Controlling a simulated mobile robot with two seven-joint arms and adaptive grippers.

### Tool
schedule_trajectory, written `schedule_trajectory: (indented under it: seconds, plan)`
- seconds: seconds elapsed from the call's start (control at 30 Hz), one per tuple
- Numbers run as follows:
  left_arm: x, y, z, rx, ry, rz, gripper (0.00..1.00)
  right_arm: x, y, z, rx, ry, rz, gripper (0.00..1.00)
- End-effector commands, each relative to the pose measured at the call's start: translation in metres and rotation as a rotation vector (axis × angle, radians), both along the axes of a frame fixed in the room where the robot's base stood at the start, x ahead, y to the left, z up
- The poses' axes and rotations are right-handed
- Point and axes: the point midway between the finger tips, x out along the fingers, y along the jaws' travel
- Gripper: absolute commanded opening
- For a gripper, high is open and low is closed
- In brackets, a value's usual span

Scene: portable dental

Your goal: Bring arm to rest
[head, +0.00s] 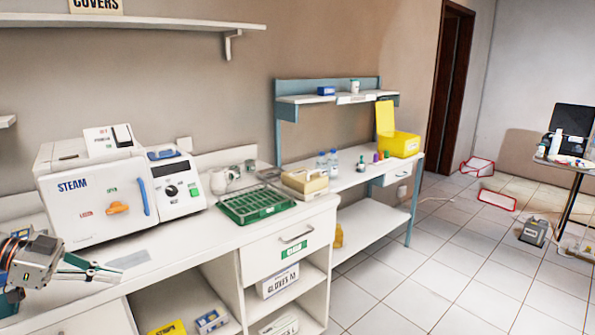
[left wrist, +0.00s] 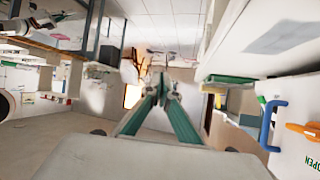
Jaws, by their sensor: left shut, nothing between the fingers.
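My left gripper (head: 100,270) comes in at the lower left of the head view, above the white counter (head: 190,245) and in front of the steam sterilizer (head: 95,200). Its two green-sided fingers are shut and hold nothing. In the left wrist view the closed fingertips (left wrist: 166,92) show near the middle, clear of any object. The sterilizer's blue handle and orange knob show at the right of that view. My right gripper is not in either view.
A green rack tray (head: 248,205) and a beige box (head: 305,184) stand on the counter right of the sterilizer. A wall shelf (head: 130,22) hangs above. Farther back is a bench with bottles (head: 328,164) and a yellow container (head: 400,143).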

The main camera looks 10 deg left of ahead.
Motion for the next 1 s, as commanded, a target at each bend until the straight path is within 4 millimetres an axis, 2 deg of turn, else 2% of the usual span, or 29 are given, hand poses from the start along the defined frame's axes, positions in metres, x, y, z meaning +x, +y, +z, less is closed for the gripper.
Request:
schedule_trajectory:
  seconds: [0.03,0.23,0.47,0.57,0.67,0.73,0.8,0.9,1.0]
  plan:
    - [-0.005,-0.006,-0.024,-0.048,-0.061,0.026,0.0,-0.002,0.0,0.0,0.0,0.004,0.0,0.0]
    - [-0.016,-0.028,-0.105,-0.13,-0.286,0.205,0.0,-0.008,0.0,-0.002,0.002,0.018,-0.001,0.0]
    - [-0.045,-0.07,-0.2,-0.106,-0.371,0.492,0.0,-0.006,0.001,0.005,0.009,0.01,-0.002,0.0]
    - [-0.065,-0.099,-0.243,-0.063,-0.336,0.606,0.0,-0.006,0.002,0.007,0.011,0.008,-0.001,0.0]
    - [-0.088,-0.139,-0.283,-0.014,-0.265,0.692,0.0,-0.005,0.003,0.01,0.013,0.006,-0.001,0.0]
    - [-0.105,-0.172,-0.307,0.021,-0.198,0.728,0.0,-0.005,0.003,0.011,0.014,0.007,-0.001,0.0]
    - [-0.122,-0.207,-0.325,0.049,-0.131,0.744,0.0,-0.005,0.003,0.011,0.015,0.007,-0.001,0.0]
    - [-0.142,-0.253,-0.342,0.08,-0.045,0.736,0.0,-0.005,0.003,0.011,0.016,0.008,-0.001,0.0]
    - [-0.154,-0.286,-0.349,0.096,0.012,0.717,0.0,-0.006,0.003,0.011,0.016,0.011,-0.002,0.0]
